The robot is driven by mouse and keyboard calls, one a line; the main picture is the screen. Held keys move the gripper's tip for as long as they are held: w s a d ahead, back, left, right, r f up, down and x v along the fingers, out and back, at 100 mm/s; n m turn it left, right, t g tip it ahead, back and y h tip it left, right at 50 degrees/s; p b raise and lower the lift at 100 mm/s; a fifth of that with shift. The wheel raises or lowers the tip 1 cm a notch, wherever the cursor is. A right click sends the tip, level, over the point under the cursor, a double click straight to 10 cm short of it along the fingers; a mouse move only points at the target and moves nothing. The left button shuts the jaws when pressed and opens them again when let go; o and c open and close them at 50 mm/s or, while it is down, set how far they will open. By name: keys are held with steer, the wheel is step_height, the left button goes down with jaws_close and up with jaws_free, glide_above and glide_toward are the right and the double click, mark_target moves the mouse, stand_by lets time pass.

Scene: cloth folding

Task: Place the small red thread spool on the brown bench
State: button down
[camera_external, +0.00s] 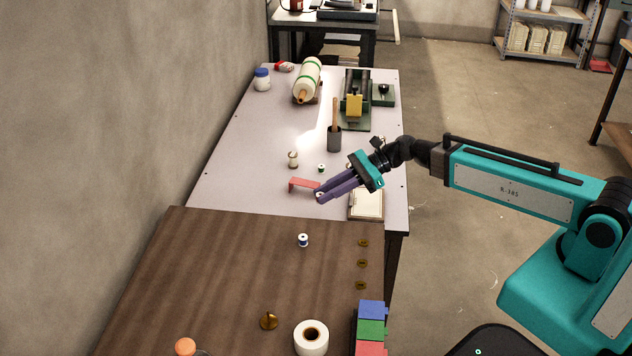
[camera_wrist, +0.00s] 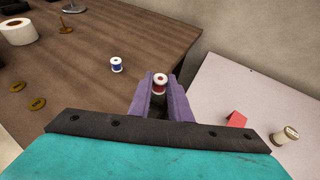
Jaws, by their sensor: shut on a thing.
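The small red thread spool (camera_wrist: 160,83) is between the purple fingers of my gripper (camera_wrist: 160,88) in the wrist view. My gripper is shut on it, near the fingertips. In the external view my gripper (camera_external: 319,197) points left and down, over the front part of the pale table, just beyond the far edge of the brown bench (camera_external: 220,260). The spool's red core and pale flanges show in the wrist view. The bench top fills the upper left of the wrist view (camera_wrist: 85,85).
A blue spool (camera_external: 303,240) and several brass buttons (camera_external: 362,263) lie on the bench. A white tape roll (camera_external: 311,338), a brass piece (camera_external: 268,321) and coloured blocks (camera_external: 371,330) are nearer. A red bracket (camera_external: 302,183) stands beside my gripper. The bench's left middle is clear.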

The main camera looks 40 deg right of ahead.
mark_target(300, 281)
steer(key=s+a+r+n+g+b, duration=0.1)
steer(key=s+a+r+n+g, duration=0.1)
steer(key=s+a, duration=0.5)
steer(key=s+a+r+n+g+b, duration=0.1)
steer(key=s+a+r+n+g, duration=0.1)
steer(key=s+a, duration=0.6)
steer(key=a+n+g, duration=0.1)
steer(key=a+g, duration=0.1)
steer(key=a, duration=0.3)
steer(key=shift+s+a+n+g+y, duration=0.25)
steer(key=shift+a+n+g+y, duration=0.05)
steer(key=shift+a+y, duration=0.1)
steer(key=shift+f, duration=1.95)
steer(key=shift+f, duration=2)
steer(key=shift+f, duration=0.15)
steer(key=c, duration=1.6)
jaws_free()
steer(key=shift+c, duration=0.2)
